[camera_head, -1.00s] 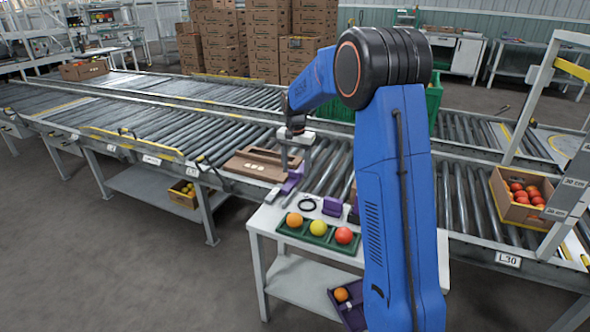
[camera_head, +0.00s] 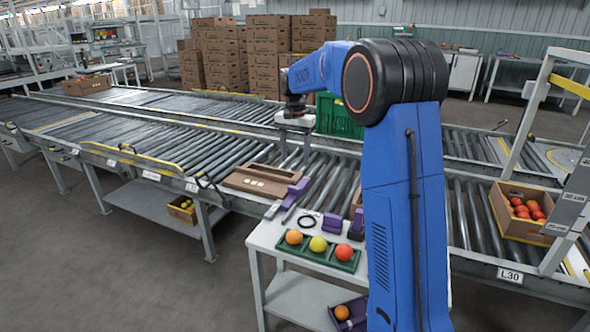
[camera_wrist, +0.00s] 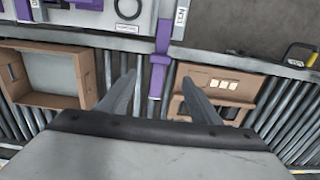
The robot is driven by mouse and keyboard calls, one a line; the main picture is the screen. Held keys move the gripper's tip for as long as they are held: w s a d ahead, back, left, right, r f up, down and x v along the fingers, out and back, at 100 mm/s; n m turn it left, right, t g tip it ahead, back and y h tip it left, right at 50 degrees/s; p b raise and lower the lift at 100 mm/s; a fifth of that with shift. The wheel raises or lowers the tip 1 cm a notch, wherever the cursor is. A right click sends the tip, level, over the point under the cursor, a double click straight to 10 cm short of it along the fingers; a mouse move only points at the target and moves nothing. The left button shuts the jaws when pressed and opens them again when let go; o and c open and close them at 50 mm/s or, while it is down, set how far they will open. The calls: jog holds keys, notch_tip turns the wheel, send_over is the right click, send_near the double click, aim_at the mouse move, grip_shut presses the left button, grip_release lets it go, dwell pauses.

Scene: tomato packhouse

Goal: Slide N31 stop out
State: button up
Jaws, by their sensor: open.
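A purple stop (camera_head: 298,187) lies at the near edge of the roller conveyor, just right of a brown carton. I take it for the N31 stop, but its name cannot be read. In the wrist view the purple stop (camera_wrist: 160,62) is a long bar with a crosspiece, running from the white table side over the rail onto the rollers. My gripper (camera_head: 294,152) is above the rollers, beyond the stop. In the wrist view my gripper (camera_wrist: 158,86) is open and empty, with the bar's end showing between its fingers, apart from them.
A brown carton (camera_wrist: 222,82) with pale labels lies right of the bar, and an open carton (camera_wrist: 58,77) left of it. The white side table (camera_head: 262,236) holds a green tray (camera_head: 320,254) with three fruits, a black ring (camera_head: 307,222) and purple parts. A green crate (camera_head: 338,117) stands behind.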

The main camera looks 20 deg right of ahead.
jog(key=shift+r, duration=2.6)
jog(key=s+a+r+n+t, duration=0.1)
jog(key=s+a+r+n, duration=0.1)
jog(key=s, duration=1)
jog(key=s+a+r+n+t, duration=0.1)
jog(key=s+r+n, duration=0.1)
jog(key=s, duration=1)
jog(key=s+a+f+n+t, duration=0.1)
jog(key=s+f+n, duration=0.1)
jog(key=s+f, duration=0.4)
jog(key=s+a+f+n+t, duration=0.1)
jog(key=s+f+n, duration=0.2)
jog(key=s, duration=1.4)
notch_tip(320, 180, down, 3)
jog(key=shift+s+f+t, duration=0.1)
jog(key=shift+s+t, duration=0.15)
jog(key=shift+t, duration=0.15)
